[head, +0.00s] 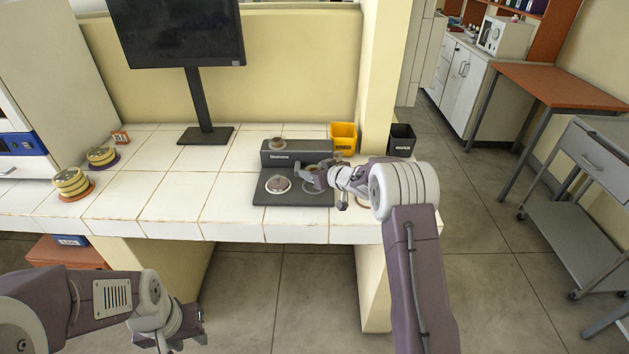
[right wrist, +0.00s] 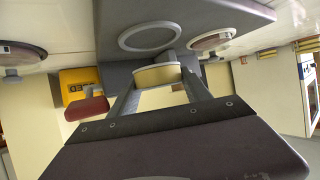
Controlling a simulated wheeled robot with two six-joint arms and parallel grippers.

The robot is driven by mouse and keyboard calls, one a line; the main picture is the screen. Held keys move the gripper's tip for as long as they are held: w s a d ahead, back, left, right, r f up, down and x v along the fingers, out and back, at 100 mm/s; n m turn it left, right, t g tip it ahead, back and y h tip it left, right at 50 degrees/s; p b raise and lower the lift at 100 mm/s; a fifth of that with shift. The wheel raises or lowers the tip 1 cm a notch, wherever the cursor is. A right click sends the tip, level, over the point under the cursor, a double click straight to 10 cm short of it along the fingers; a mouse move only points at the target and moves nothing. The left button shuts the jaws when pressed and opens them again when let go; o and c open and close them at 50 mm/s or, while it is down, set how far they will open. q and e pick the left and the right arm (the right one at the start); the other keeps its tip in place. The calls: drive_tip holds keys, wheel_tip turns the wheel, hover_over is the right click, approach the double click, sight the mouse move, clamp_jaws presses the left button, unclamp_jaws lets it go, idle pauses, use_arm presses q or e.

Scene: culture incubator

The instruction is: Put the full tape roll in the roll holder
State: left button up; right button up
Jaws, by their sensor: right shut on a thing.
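My right gripper (head: 312,180) is over the right part of the dark base plate (head: 262,200) of the desktop unit. It is shut on a tan tape roll (right wrist: 158,76), which sits between its two fingers in the right wrist view. A pale ring (right wrist: 150,38) marks the dark surface near the held roll. A round disc (head: 278,184) lies on the left part of the plate. A small brown roll (head: 277,143) is on top of the unit's upright box (head: 296,152). My left gripper (head: 192,328) is low at the front left, away from the table; its fingers are unclear.
A yellow bin (head: 343,137) stands right of the unit, and a black bin (head: 402,140) is beyond the pillar. A monitor (head: 180,32) stands behind.

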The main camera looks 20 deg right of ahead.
wheel_tip(320, 180, down, 3)
drive_tip(key=shift+s+f+b, duration=0.1)
drive_tip(key=shift+f+b, duration=0.1)
drive_tip(key=shift+b, duration=0.4)
drive_tip(key=shift+f, duration=0.3)
drive_tip(key=shift+r, duration=0.1)
drive_tip(key=o, duration=1.3)
drive_tip(key=shift+o, duration=0.2)
